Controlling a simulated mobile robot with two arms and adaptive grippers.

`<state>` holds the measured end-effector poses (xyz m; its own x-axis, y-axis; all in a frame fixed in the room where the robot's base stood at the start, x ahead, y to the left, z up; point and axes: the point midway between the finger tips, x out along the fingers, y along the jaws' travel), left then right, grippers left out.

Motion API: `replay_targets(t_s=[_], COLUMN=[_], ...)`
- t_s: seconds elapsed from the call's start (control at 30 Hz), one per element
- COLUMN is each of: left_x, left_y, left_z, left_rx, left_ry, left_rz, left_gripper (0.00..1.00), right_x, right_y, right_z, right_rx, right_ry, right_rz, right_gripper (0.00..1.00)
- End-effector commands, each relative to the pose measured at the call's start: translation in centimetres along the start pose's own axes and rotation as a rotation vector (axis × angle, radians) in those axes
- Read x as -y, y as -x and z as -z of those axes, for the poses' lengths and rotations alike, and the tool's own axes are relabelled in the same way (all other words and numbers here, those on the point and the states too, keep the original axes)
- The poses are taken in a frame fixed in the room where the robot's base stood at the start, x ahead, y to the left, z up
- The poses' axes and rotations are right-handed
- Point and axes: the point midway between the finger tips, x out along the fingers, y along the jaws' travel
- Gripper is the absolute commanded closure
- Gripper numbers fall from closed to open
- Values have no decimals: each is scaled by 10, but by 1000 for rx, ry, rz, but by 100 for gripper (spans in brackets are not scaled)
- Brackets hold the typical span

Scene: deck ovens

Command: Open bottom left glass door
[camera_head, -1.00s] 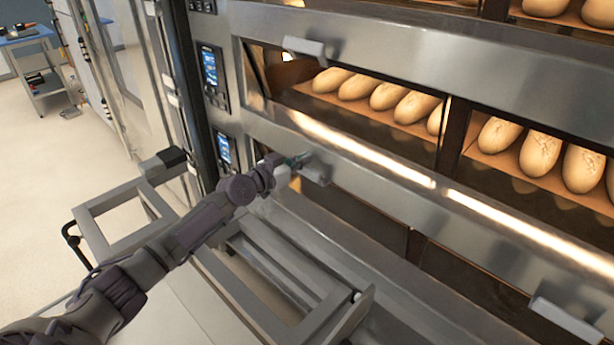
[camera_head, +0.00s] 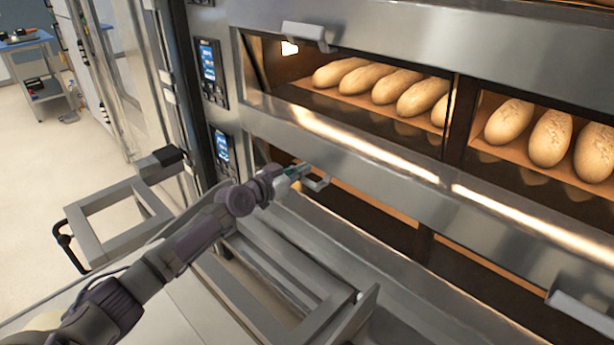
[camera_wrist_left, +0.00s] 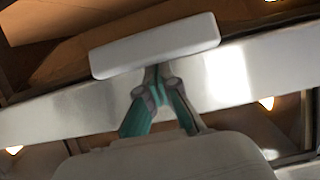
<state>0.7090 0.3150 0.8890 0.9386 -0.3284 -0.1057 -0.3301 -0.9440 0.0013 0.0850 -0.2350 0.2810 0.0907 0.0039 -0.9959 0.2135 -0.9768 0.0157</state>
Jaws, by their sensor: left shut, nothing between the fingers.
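The bottom left glass door shows a handle (camera_head: 318,182) at its upper edge in the head view. The handle (camera_wrist_left: 155,45) is a pale bar on a steel band (camera_wrist_left: 225,78) in the left wrist view. A warm-lit oven interior shows above that band, so the door looks partly open. My left gripper (camera_head: 298,170) is at the handle in the head view. In the left wrist view its teal and grey fingers (camera_wrist_left: 155,82) are together, tips against or just behind the bar's lower edge; contact is unclear. Nothing is between them. My right gripper is out of view.
Loaves (camera_head: 395,88) lie in the deck above, behind glass with its own handle (camera_head: 305,35). Another handle (camera_head: 580,312) is at lower right. Control panels (camera_head: 210,72) are left of the doors. A grey metal frame (camera_head: 115,225) stands left of my arm; floor is free beyond.

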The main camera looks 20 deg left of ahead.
Motion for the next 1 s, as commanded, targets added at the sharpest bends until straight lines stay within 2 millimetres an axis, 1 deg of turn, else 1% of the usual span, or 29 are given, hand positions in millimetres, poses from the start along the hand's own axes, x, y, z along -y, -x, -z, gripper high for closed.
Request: replay_targets(t_s=[0.17, 0.7, 0.83, 1.0], left_x=[1, 1, 1, 1], left_y=[10, 64, 70, 72], left_z=[5, 13, 14, 14], left_rx=[-2, -4, -4, -5], left_ry=[-1, -1, -1, -1], left_rz=[1, 2, 1, 1], left_gripper=[100, 100, 100, 100], right_x=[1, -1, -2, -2], right_y=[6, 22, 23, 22], right_z=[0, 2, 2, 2], right_rx=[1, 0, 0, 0], right_ry=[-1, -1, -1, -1], right_rz=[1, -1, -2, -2], right_gripper=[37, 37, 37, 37])
